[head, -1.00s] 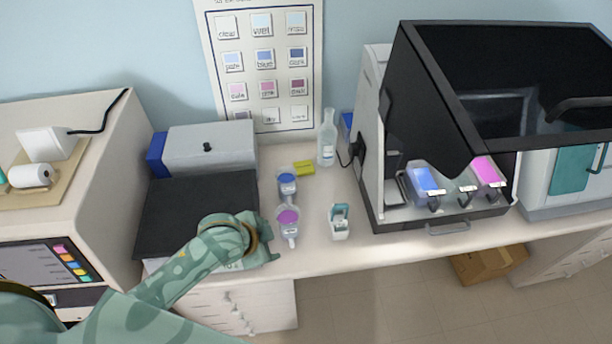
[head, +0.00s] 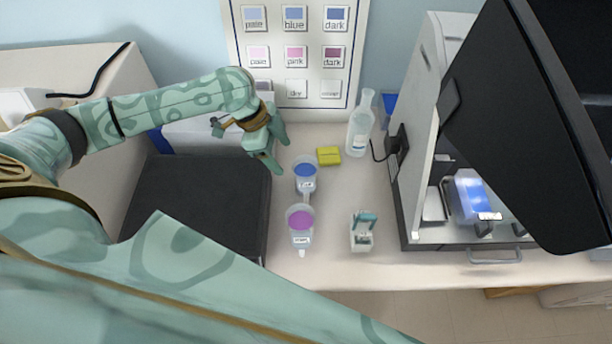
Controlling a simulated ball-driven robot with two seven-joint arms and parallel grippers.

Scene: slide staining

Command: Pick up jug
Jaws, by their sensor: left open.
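No object is labelled a jug. A clear bottle (head: 360,128) with a narrow neck stands upright at the back of the counter. A vessel of blue liquid (head: 306,172) and a vessel of purple liquid (head: 300,222) stand in front of it to the left. My left gripper (head: 281,155) is open and empty. It points down near the back of the counter, left of the blue vessel and the bottle, and appears apart from both. My right gripper is not in view.
A yellow block (head: 328,155) lies between the blue vessel and the bottle. A small teal-topped container (head: 363,232) stands near the front edge. A dark-hooded machine (head: 540,110) bounds the right, and a black flat surface (head: 195,205) lies left.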

